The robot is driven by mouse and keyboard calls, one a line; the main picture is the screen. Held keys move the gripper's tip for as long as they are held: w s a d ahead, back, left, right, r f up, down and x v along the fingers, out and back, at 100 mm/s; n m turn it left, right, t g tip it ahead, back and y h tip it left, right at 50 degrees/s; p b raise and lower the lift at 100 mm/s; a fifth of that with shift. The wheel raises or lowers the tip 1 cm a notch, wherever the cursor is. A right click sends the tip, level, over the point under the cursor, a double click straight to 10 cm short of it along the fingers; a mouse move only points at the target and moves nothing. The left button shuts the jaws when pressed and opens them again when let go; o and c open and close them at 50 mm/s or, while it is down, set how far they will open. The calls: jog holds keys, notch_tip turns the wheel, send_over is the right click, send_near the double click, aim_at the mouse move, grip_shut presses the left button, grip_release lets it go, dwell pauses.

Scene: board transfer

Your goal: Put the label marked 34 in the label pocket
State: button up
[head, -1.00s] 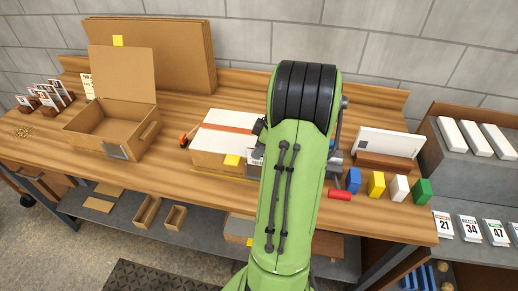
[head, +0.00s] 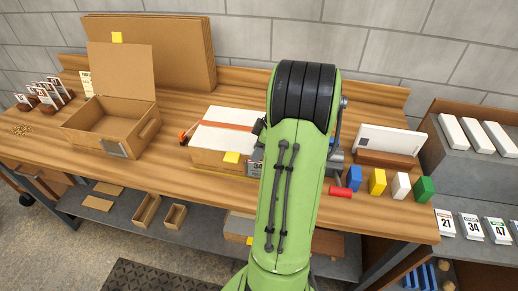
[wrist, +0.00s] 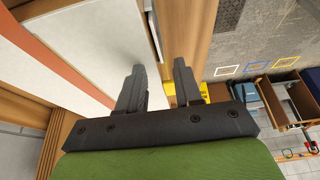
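A closed carton (head: 225,140) with a white top and an orange strip stands mid-bench, left of my arm. Its white top fills the left of the wrist view (wrist: 85,40). A small grey-and-white piece with dark marks (head: 256,168) shows at its front, partly behind my arm; I cannot tell whether it is a label or a pocket. A row of numbered labels lies on the right shelf; the middle label (head: 470,227) is too small to read surely. My gripper (wrist: 158,72) is open beside the carton's edge, with nothing visible between the fingers. The arm hides it in the head view.
An open cardboard box (head: 105,125) with a grey plate on its front stands left. Colored blocks (head: 377,181) and a red cylinder (head: 340,191) lie right of my arm. A white panel (head: 388,140) stands behind them. Bare bench shows at front left.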

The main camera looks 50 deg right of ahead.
jog(key=p+v, duration=0.5)
jog(key=v, duration=1)
jog(key=shift+r, duration=0.4)
jog(key=shift+d, duration=0.1)
